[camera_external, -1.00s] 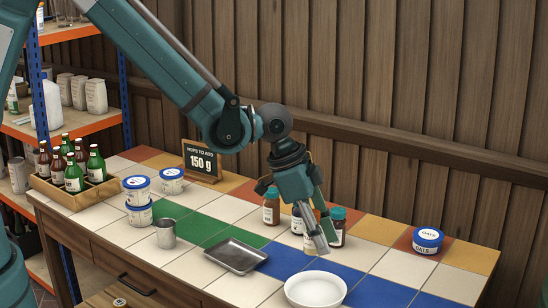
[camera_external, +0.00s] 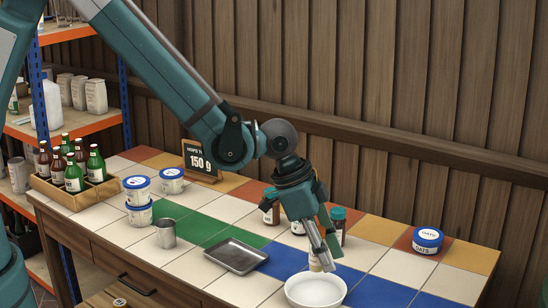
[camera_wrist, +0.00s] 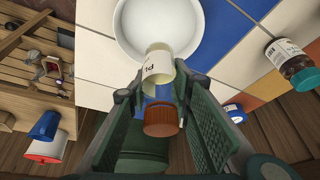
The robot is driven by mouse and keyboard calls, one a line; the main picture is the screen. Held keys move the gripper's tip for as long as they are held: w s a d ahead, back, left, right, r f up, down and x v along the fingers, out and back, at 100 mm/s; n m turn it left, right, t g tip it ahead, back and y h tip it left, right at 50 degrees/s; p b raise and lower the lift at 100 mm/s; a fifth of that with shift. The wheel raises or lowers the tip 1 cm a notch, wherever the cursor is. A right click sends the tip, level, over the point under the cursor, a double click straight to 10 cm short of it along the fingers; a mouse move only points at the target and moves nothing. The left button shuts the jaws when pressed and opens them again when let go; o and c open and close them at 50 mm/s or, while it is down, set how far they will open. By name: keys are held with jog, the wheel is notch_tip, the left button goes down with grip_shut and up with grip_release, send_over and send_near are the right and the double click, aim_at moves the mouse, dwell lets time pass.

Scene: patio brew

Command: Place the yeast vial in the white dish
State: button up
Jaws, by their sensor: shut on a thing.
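A small vial with a pale label and an orange-brown cap (camera_wrist: 160,66) is held between the fingers of my gripper (camera_wrist: 160,95). Its label is only partly readable. In the external view the vial (camera_external: 314,263) shows beside the fingertips of my gripper (camera_external: 328,256), near the back rim of the white dish. The white dish (camera_external: 302,299) stands at the table's front edge and looks empty. In the wrist view the dish (camera_wrist: 130,35) lies beyond the vial, whose pale end overlaps the dish's lower rim. Whether they touch cannot be told.
Brown bottles with teal caps (camera_external: 339,224) stand behind my gripper, one partly hidden. A grey metal tray (camera_external: 236,257) lies left of the dish, with a metal cup (camera_external: 166,234) farther left. An oats tub (camera_external: 428,240) stands at the right. Blue tiles right of the dish are clear.

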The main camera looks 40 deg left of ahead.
jog(key=shift+f, duration=1.95)
jog(key=shift+b, duration=0.3)
jog(key=shift+f+b, duration=0.35)
jog(key=shift+f, duration=1.55)
jog(key=shift+f, duration=0.15)
jog(key=o, duration=0.9)
jog(key=p+v, duration=0.2)
jog(key=v, duration=1)
jog(key=shift+r, duration=0.2)
